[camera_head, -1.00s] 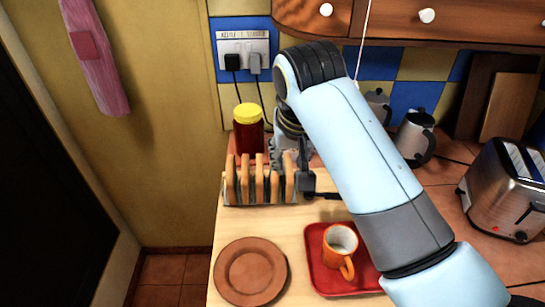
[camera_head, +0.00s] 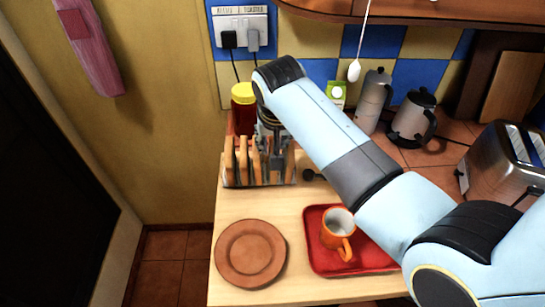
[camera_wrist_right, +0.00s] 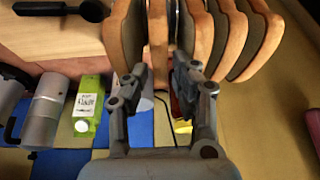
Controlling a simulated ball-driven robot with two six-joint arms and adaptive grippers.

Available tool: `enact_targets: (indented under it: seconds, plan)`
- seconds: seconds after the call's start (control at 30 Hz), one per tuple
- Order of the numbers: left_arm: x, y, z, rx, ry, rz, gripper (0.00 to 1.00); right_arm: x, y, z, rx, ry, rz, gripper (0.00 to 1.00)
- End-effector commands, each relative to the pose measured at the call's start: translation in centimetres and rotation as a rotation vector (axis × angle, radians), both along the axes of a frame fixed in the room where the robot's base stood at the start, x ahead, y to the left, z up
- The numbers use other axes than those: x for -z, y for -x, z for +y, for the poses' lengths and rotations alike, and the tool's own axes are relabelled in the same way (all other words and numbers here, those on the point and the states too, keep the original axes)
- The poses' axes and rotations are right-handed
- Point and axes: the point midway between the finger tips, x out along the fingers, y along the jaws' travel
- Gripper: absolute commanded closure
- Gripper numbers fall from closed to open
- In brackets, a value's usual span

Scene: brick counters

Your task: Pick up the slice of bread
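Several slices of bread (camera_head: 243,161) stand upright in a toast rack (camera_head: 290,176) on the wooden counter, left of centre in the head view. My right gripper (camera_head: 273,168) points down over the right part of the rack. In the right wrist view its two fingers (camera_wrist_right: 160,72) are spread on either side of one slice (camera_wrist_right: 157,38), and narrow gaps seem to show beside it. Other slices (camera_wrist_right: 262,40) stand on both sides of the fingers. Firm contact is not visible. My left gripper is out of view.
A jar with a yellow lid (camera_head: 243,96) stands behind the rack. In front are a brown plate (camera_head: 250,253) and a red tray (camera_head: 322,262) with an orange mug (camera_head: 337,228). A toaster (camera_head: 500,165), moka pot (camera_head: 413,118) and metal flask (camera_head: 373,101) stand right.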

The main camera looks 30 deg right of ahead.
Motion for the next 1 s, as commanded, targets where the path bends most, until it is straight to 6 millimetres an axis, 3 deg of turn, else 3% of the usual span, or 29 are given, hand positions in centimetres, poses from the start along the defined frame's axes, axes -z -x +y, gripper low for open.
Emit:
enact_targets:
  seconds: [0.2,0.4,0.73,0.87,1.0]
  plan:
    - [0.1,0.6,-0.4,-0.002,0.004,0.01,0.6,0.1,0.0,0.0,0.0,0.0,0.0,0.73]
    - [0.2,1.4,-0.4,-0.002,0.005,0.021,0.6,0.1,0.0,0.0,0.0,0.0,0.001,0.99]
    - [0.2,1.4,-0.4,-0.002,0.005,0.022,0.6,-0.1,0.0,0.0,0.0,-0.001,0.0,1.0]
    - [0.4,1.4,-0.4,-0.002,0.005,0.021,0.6,-1.4,-0.1,0.0,-0.001,-0.001,-0.003,1.0]
    - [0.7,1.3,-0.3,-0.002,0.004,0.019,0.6,-4.4,-0.1,0.1,0.001,-0.001,-0.005,1.0]
